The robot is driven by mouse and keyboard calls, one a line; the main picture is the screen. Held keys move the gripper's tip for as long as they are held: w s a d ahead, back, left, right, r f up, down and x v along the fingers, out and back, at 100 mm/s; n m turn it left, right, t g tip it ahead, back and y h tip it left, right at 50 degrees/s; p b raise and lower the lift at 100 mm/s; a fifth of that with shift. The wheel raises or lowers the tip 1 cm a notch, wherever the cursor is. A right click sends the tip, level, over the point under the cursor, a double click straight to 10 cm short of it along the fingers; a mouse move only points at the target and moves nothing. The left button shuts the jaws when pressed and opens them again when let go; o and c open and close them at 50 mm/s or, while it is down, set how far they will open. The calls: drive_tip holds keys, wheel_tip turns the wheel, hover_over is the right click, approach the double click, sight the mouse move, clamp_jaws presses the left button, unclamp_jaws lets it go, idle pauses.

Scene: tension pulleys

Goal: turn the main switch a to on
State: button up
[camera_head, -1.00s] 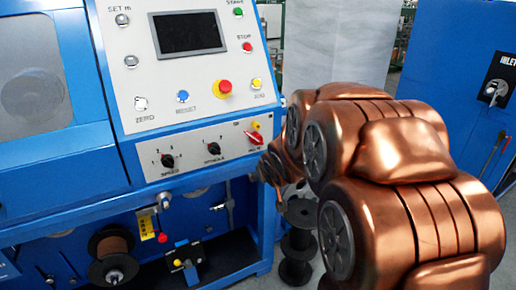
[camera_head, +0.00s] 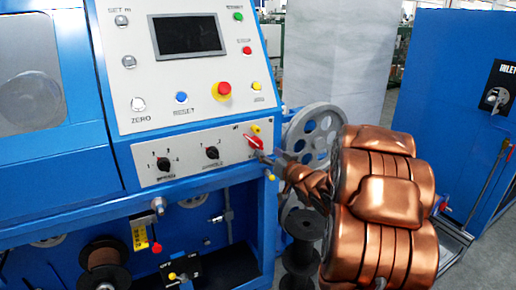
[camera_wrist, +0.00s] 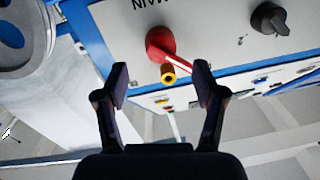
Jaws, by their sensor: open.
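The main switch is a red rotary handle (camera_head: 254,142) at the right end of the lower grey panel. My gripper (camera_head: 268,160) is close to the switch in the head view. Its two dark fingers are spread, with the handle's yellow tip lined up with the gap between them. I cannot tell whether a finger touches it. Part of the switch's surroundings is hidden by my gripper.
Black knobs (camera_head: 212,152) sit left of the switch on the same panel, and a red-and-yellow emergency button (camera_head: 222,89) is above. A large grey wheel (camera_head: 314,135) is behind my wrist. A blue cabinet (camera_head: 450,110) stands at the right.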

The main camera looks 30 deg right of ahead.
sight(260, 147)
drive_tip(key=shift+w+d, duration=0.1)
drive_tip(key=shift+w, duration=3.35)
clamp_jaws()
